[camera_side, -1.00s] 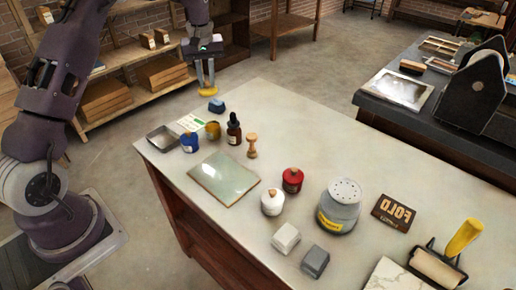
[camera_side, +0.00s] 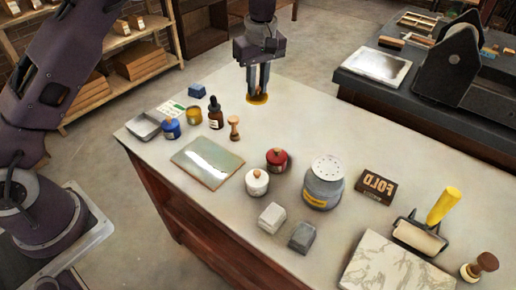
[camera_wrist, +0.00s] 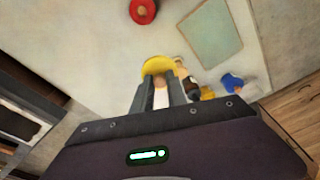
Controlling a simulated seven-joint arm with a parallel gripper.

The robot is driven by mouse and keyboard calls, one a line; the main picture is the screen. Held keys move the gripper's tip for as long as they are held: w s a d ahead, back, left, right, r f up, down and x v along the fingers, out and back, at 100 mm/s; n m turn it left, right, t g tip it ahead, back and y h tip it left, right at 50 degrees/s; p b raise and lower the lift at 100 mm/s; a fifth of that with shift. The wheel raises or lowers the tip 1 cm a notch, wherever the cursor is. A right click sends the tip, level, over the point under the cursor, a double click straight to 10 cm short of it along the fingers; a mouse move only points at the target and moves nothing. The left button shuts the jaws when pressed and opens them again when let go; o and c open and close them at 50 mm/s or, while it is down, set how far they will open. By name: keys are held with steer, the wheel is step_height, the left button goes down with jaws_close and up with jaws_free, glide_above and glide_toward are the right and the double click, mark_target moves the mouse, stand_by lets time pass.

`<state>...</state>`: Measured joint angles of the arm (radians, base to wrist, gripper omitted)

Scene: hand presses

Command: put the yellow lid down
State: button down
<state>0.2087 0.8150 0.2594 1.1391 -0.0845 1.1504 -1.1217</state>
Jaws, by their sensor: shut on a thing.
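The yellow lid (camera_side: 258,100) is a flat round disc with a wooden knob. My gripper (camera_side: 258,90) points down and is shut on the knob, with the lid level below the fingertips. It appears over the back part of the table, right of the wooden stamp handle; I cannot tell whether it touches the table. In the wrist view the lid (camera_wrist: 155,66) shows beyond the fingers (camera_wrist: 161,92), with the knob between them. An amber-yellow jar (camera_side: 194,115) without a lid stands among the things at the left.
A dark dropper bottle (camera_side: 215,116), the wooden stamp handle (camera_side: 235,128), a blue jar (camera_side: 171,129) and a blue block (camera_side: 197,90) stand to the left. A red jar (camera_side: 277,160) and a white jar (camera_side: 257,183) stand nearer. Bare tabletop (camera_side: 330,130) lies to the lid's right.

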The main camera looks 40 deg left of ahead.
steer(key=f, duration=1.9)
steer(key=shift+d+f, duration=0.1)
steer(key=shift+d, duration=0.1)
steer(key=shift+f, duration=0.1)
steer(key=c, duration=1.3)
jaws_free()
step_height(320, 180, up, 12)
steer(key=d, duration=0.1)
step_height(320, 180, up, 11)
steer(key=m+t, duration=0.1)
steer(key=m, duration=0.1)
glide_above(258, 148)
steer(key=s, duration=0.6)
steer(key=s+r+m+t+h, duration=0.1)
steer(key=s+r+m, duration=0.2)
steer(key=s+r, duration=0.6)
steer(key=s+m+t, duration=0.1)
steer(key=s+m, duration=0.1)
steer(key=s, duration=0.5)
steer(key=s+a+m+t, duration=0.1)
steer(key=s+m, duration=0.2)
steer(key=s, duration=0.4)
steer(key=s+m+t, duration=0.1)
steer(key=s+m, duration=0.1)
steer(key=s, duration=0.5)
steer(key=shift+s+a+m, duration=0.3)
steer(key=shift+a+m, duration=0.05)
steer(key=shift+m, duration=0.05)
